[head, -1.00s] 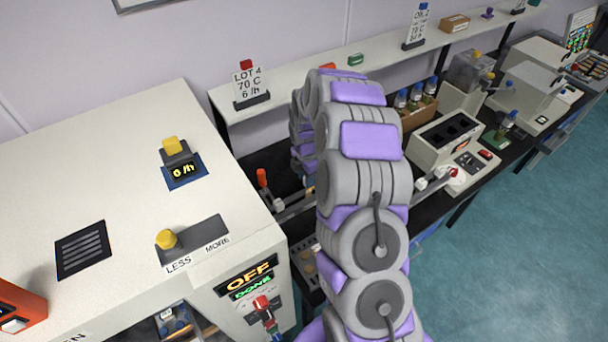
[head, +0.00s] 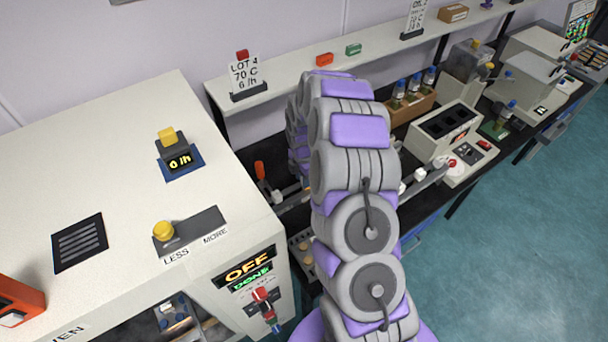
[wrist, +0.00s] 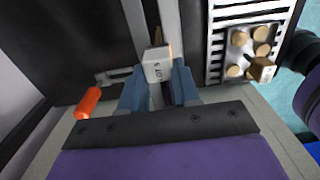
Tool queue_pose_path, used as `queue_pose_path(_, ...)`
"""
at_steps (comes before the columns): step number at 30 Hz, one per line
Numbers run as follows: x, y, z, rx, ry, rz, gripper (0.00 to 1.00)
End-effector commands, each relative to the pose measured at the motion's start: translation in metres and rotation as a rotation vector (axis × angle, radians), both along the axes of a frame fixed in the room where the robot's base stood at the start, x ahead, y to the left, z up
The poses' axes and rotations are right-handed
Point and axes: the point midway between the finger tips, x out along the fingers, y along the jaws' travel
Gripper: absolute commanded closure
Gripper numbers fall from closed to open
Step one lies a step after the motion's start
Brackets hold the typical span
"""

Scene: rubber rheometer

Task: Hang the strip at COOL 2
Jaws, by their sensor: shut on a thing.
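My gripper is over the dark bench, beside a pale bar. In the head view my arm hides the gripper and the held piece. No COOL 2 label is readable in either view.
An orange handle (wrist: 88,103) lies left of my gripper; it also shows in the head view (head: 260,170). A slotted rack with tan round pieces (wrist: 238,55) is at the right.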

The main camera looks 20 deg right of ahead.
Motion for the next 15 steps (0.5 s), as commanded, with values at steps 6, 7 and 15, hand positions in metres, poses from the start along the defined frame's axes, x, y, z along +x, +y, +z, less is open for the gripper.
queue_pose_path(6,-0.0001,0.0008,-0.0014,-0.001,0.001,0.001,0.55)
queue_pose_path(7,-0.0002,0.0004,-0.0014,0.0,0.0,0.001,0.52)
queue_pose_path(15,-0.0002,-0.0017,-0.0018,0.002,0.0,0.001,0.39)
